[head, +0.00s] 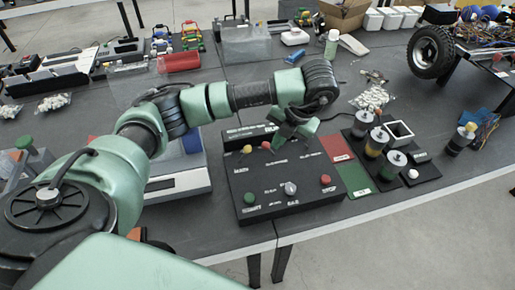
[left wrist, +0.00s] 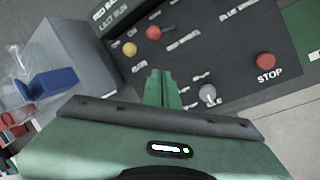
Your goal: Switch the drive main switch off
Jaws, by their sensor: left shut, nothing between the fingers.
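A black control box (head: 262,178) stands on the dark table. It carries a yellow knob (head: 247,149) and a red knob (head: 266,145) at its back edge, and a green button (head: 249,199), a grey knob (head: 290,188) and a red button (head: 326,180) in front. In the left wrist view the red button (left wrist: 265,61) is labelled STOP. I cannot tell which control is the drive main switch or how it is set. My left gripper (head: 280,138) is shut and empty above the box's back part. Its fingers (left wrist: 163,88) point at the panel between the yellow and grey knobs. My right gripper is not in view.
Red and green mats (head: 357,178) lie right of the box, then a black tray with cylinders (head: 375,143). A grey case with a blue part (head: 190,143) stands to the left, partly behind my arm. The table's front edge is close to the box.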

